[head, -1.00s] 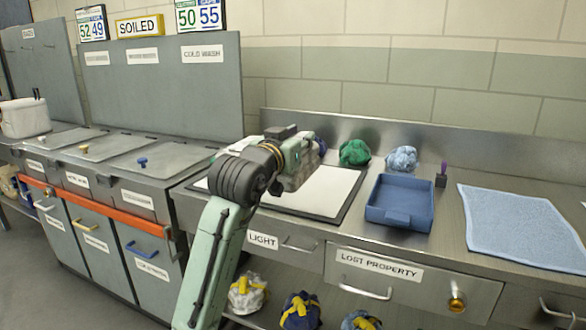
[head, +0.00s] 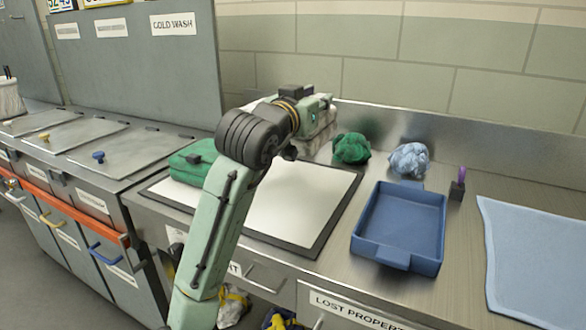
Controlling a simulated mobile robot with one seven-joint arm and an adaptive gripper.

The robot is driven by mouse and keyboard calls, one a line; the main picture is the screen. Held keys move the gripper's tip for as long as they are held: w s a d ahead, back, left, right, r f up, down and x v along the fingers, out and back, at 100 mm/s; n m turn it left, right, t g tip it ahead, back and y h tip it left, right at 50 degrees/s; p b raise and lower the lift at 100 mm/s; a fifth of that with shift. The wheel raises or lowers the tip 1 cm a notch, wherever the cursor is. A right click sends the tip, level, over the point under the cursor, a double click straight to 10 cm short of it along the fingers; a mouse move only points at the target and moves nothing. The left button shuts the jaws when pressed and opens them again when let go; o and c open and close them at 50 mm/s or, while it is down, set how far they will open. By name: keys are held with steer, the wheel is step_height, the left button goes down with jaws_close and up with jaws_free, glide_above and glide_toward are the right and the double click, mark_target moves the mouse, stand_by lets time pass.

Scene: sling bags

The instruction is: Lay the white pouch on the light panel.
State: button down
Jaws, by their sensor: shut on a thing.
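My gripper (head: 316,116) is in the head view, above the back part of the light panel (head: 290,208). It is shut on the white pouch (head: 320,138), which looks pale grey and bunched below it. The wrist and gripper body hide part of the pouch and the fingertips. I cannot tell whether the pouch touches the panel. The panel is a white sheet in a dark frame, lying flat on the steel counter. My arm crosses in front of its left part.
A green folded cloth (head: 193,161) lies at the panel's left. Behind and right are a green bundle (head: 351,148) and a light blue bundle (head: 409,158). A blue tray (head: 372,232), a dark block with a purple top (head: 458,186) and a blue towel (head: 540,250) sit further right.

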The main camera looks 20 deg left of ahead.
step_height(320, 180, down, 15)
steer(key=p, duration=0.1)
stand_by(0.3)
steer(key=c, duration=1.5)
jaws_free()
steer(key=shift+c, duration=0.2)
steer(key=shift+o, duration=1.1)
